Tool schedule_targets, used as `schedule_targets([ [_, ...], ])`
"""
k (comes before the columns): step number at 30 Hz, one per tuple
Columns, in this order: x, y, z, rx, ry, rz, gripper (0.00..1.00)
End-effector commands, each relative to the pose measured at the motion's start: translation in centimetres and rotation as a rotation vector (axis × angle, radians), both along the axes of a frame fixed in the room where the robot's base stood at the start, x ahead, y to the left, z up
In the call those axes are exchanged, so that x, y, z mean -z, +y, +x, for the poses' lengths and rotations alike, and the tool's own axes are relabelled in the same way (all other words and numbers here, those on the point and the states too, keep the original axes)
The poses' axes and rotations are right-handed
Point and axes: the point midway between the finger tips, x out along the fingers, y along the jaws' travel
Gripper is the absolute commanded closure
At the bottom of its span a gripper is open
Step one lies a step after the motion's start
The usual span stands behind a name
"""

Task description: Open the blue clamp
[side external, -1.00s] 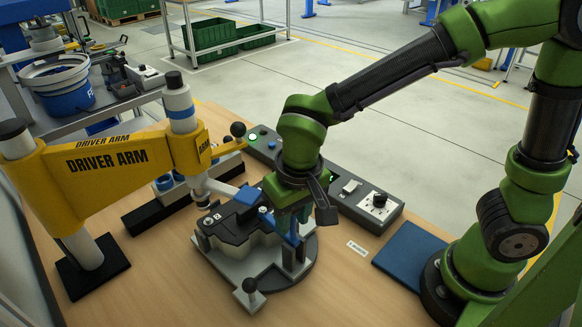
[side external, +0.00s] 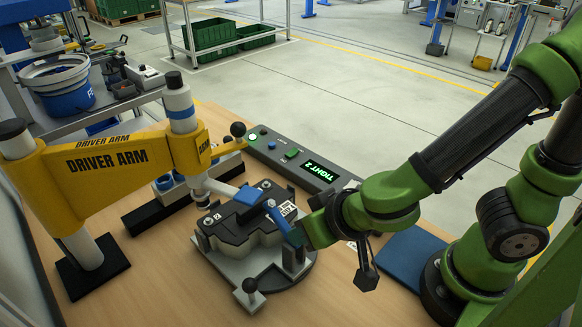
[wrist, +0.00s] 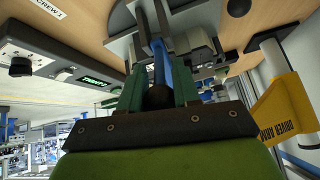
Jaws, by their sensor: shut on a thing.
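The blue clamp (side external: 279,220) is on the right side of the grey fixture (side external: 230,262). Its blue lever slopes down to the right toward my gripper (side external: 303,234). In the wrist view the blue lever (wrist: 159,62) runs between my green fingers (wrist: 160,88), with a dark round end near the palm. My gripper is shut on this lever and lies tilted over, coming in from the right. A dark part (side external: 234,229) sits in the fixture, with a white tag beside the clamp. The fingertips are partly hidden in the side view.
The yellow driver arm (side external: 110,160) reaches over the fixture's left side. A control box (side external: 290,160) behind the fixture shows "TIGHT 2" in green. A blue pad (side external: 408,258) lies at the right.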

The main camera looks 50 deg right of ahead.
Motion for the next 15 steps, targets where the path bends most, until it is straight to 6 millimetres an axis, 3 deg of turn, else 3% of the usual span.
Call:
schedule_targets([
  [12, 0.14, 0.15, -0.16, -0.004, -0.004, 0.001, 1.0],
  [13, 0.14, 0.15, -0.16, -0.004, -0.003, 0.002, 0.67],
  [15, 0.14, 0.15, -0.15, -0.004, -0.003, 0.002, 0.56],
])
